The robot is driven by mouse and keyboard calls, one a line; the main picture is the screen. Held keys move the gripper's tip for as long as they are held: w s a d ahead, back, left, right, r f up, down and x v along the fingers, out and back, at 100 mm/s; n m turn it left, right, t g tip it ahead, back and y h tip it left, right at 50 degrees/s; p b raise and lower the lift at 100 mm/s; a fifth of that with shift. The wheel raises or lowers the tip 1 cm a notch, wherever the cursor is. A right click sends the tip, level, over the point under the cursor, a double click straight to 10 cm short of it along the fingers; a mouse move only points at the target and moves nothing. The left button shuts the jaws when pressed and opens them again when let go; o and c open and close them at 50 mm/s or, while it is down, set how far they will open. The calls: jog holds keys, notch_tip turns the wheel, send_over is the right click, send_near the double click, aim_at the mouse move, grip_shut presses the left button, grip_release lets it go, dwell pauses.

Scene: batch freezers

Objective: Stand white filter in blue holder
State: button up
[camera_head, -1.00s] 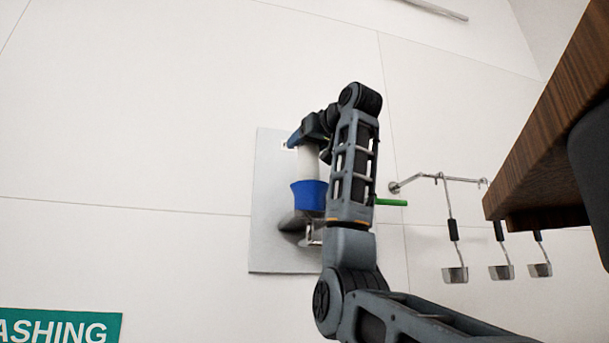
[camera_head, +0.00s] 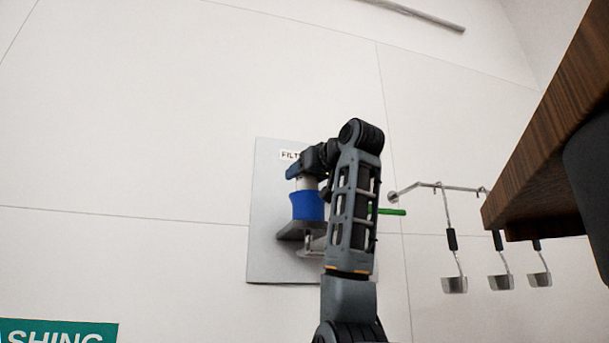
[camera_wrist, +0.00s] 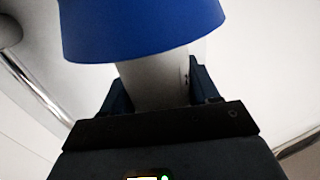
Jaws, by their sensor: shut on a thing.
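The white filter (camera_head: 305,184) shows as a short upright white band between my gripper and the blue holder (camera_head: 307,207). My gripper (camera_head: 306,173) is just above the holder and shut on the filter's upper part. In the wrist view, the white filter (camera_wrist: 150,82) lies between my two dark fingers, and its far end disappears inside the wide rim of the blue holder (camera_wrist: 145,28). The filter's lower part is hidden inside the holder. I cannot tell whether it touches the bottom.
The holder sits on a grey bracket (camera_head: 295,231) on a pale wall panel (camera_head: 265,255) with a partly covered label. A green handle (camera_head: 392,212) sticks out right of my arm. Ladles (camera_head: 455,284) hang from a rail, and a wooden edge (camera_head: 550,150) is at right.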

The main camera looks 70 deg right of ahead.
jog(key=o, duration=1.3)
jog(key=shift+c, duration=0.2)
jog(key=b+v, duration=0.3)
jog(key=v, duration=0.9)
jog(key=shift+r+b, duration=0.3)
jog(key=shift+b, duration=0.05)
jog(key=shift+a, duration=0.1)
